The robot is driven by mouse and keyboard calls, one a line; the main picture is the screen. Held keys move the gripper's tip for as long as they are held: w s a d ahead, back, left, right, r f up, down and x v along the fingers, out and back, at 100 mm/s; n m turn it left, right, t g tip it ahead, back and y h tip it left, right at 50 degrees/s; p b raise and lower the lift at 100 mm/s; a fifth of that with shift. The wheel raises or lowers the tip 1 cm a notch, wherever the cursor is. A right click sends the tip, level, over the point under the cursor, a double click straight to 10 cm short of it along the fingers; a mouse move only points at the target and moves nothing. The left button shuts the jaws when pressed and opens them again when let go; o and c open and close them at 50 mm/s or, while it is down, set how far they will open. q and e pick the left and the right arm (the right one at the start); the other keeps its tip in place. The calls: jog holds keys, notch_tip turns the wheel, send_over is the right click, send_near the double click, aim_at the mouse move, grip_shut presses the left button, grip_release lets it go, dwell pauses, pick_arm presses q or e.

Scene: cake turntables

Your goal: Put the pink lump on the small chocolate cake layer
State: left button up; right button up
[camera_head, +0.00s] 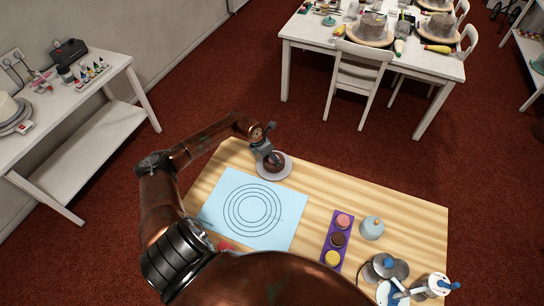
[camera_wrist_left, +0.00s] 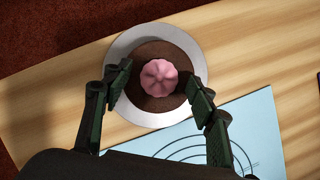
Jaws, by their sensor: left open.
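The pink lump (camera_wrist_left: 159,77) is a fluted pink piece in the wrist view. It sits on top of the small chocolate cake layer (camera_wrist_left: 143,101), near its middle. The cake layer stands on a pale round plate (camera_wrist_left: 196,57), also seen in the head view (camera_head: 287,174). My left gripper (camera_wrist_left: 160,92) is open, with a finger on each side of the lump and a gap to both. In the head view my left gripper (camera_head: 268,155) is right over the cake and hides the lump. My right gripper is not in view.
A blue mat (camera_head: 290,232) with printed circles lies in front of the plate. A purple tray (camera_head: 325,266) with pink, brown and yellow pieces lies to its right, beside a blue-grey rounded item (camera_head: 372,228). Metal discs and tools crowd the table's right front.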

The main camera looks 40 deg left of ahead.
pick_arm(q)
jog(key=shift+r, duration=0.3)
jog(key=v, duration=1.1)
jog(key=shift+s+r, duration=0.25)
jog(key=shift+r, duration=0.05)
